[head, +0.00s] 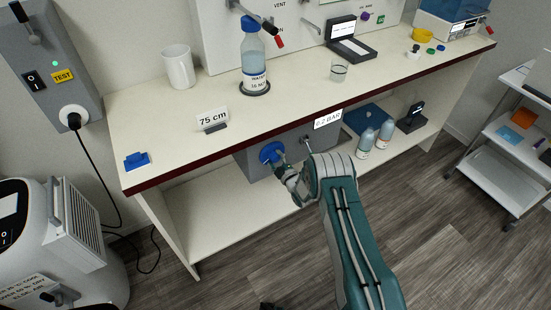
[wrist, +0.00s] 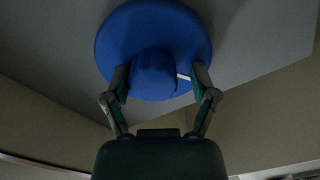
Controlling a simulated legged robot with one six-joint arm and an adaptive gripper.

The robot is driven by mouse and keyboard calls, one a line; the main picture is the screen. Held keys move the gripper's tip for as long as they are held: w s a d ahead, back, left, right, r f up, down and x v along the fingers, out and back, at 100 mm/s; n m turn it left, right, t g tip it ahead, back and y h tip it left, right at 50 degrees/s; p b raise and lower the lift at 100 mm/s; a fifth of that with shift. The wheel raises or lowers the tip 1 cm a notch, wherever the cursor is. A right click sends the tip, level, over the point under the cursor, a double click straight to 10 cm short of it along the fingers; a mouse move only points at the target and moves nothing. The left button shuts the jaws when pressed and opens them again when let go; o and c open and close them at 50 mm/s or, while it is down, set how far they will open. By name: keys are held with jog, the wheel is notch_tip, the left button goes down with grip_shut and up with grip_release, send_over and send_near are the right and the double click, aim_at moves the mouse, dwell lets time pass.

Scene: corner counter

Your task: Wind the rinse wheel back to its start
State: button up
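The rinse wheel (head: 269,152) is a blue round disc on the front of a grey box under the counter. In the wrist view the wheel (wrist: 190,35) fills the top middle, with a rounded blue hub (wrist: 154,75) at its centre. A short white mark (wrist: 184,77) shows just right of the hub. My gripper (head: 284,168) is right at the wheel. In the wrist view my gripper's fingers (wrist: 160,80) stand apart on either side of the hub. A small gap shows on the right; contact on the left is unclear.
A small lever (head: 307,144) sticks out right of the wheel. A "0.2 BAR" label (head: 328,118) is above it. Two bottles (head: 367,142) stand on the lower shelf to the right. The counter edge (head: 215,155) overhangs the box. The shelf left of the box is clear.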

jog(key=shift+r, duration=0.15)
jog(key=shift+d, duration=0.1)
jog(key=shift+s+d, duration=0.2)
jog(key=shift+s, duration=0.05)
jog(key=v, duration=1.1)
jog(key=shift+s+a, duration=0.1)
